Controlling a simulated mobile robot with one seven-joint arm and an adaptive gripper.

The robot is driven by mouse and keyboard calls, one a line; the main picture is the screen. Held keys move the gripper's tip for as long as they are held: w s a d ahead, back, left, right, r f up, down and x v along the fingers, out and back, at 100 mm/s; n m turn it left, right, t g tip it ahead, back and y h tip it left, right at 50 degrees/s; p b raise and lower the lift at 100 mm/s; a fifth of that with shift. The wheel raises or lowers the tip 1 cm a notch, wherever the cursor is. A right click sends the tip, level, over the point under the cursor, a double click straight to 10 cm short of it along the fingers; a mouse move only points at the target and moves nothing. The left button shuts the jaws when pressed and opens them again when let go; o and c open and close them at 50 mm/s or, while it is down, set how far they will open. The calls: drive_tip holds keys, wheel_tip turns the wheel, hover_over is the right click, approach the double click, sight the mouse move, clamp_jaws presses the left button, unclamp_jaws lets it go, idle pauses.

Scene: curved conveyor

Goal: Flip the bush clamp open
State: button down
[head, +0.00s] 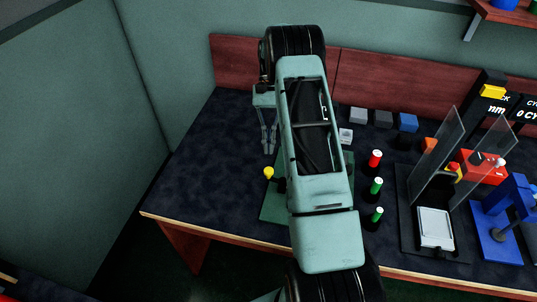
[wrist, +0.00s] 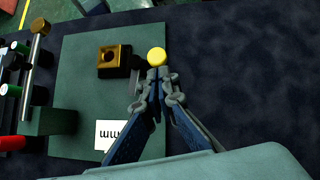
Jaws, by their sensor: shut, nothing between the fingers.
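The bush clamp's fixture is a flat green plate (wrist: 85,75), also partly visible beside my arm in the head view (head: 273,205). A dark brass square block with a round hole (wrist: 114,60) sits on it. A yellow ball knob (wrist: 156,57) stands at the plate's edge; it also shows in the head view (head: 268,172). My gripper (wrist: 160,78) is shut and empty, its fingertips close to the knob in the wrist view. I cannot tell if they touch it. In the head view my gripper (head: 268,150) is just above the knob. My arm hides much of the fixture.
A green block (wrist: 48,121) and a metal bar (wrist: 34,55) stand left of the brass block. Red (head: 375,160) and green cylinders (head: 376,187) stand right of my arm. Clear panels (head: 438,145) and a blue press (head: 500,225) are farther right. The left tabletop (head: 205,150) is clear.

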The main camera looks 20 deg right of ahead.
drive_tip(key=shift+v, duration=1.9)
drive_tip(key=shift+s, duration=0.1)
